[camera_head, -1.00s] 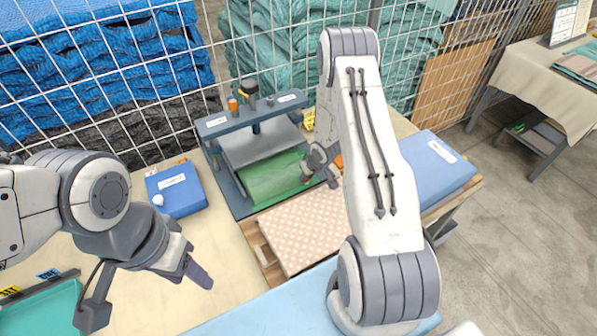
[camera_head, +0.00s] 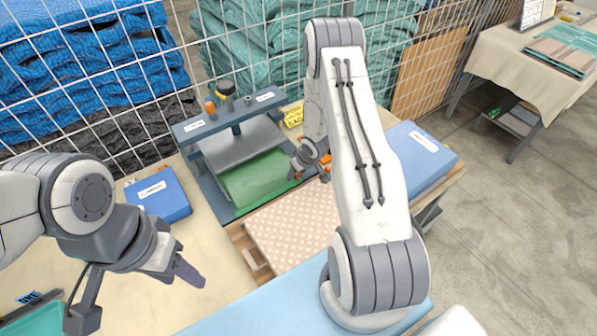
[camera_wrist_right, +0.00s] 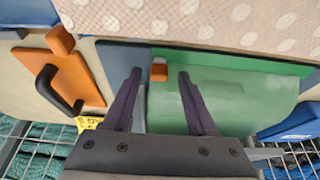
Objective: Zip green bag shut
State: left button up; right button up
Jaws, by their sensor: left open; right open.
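The green bag (camera_head: 258,180) lies on the dark base of a press-like frame, its surface bulging a little. It also shows in the right wrist view (camera_wrist_right: 235,95), with a darker green strip along one edge. A small orange block (camera_wrist_right: 159,72), perhaps the zip pull, sits at the end of that strip. My right gripper (camera_head: 306,160) is at the bag's right end. In the wrist view its open fingers stand on either side of the orange block, with gaps visible; contact is not clear. My left gripper (camera_head: 190,272) is open and empty over the table at left.
A grey press frame (camera_head: 230,128) with a raised plate stands behind the bag. A dotted pad (camera_head: 290,228) lies in front. A blue box (camera_head: 160,197) is at left, a blue case (camera_head: 418,158) at right. An orange piece with a black handle (camera_wrist_right: 70,80) lies beside the bag.

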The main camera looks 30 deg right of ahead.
jog(key=v, duration=1)
jog(key=shift+r+p, duration=0.25)
jog(key=shift+p, duration=0.05)
jog(key=s+a+r+n+g+h+b, duration=0.1)
jog(key=s+a+r+b, duration=0.1)
jog(key=a+r, duration=0.45)
jog(key=s+a+r+n+b, duration=0.2)
jog(key=a+r, duration=0.1)
jog(key=a, duration=0.7)
jog(key=s+a+r+n+g+b, duration=0.1)
jog(key=s+a, duration=0.3)
jog(key=s, duration=0.3)
jog(key=s+a+r+n+g+y+b, duration=0.1)
jog(key=s+a+r, duration=0.1)
jog(key=s+a, duration=0.2)
jog(key=s+a+r+n+g+b, duration=0.1)
jog(key=s+a+r, duration=0.1)
jog(key=s, duration=0.8)
jog(key=shift+s+a+n+g+y, duration=0.25)
jog(key=shift+a+n+g+y, duration=0.05)
jog(key=shift+a, duration=0.6)
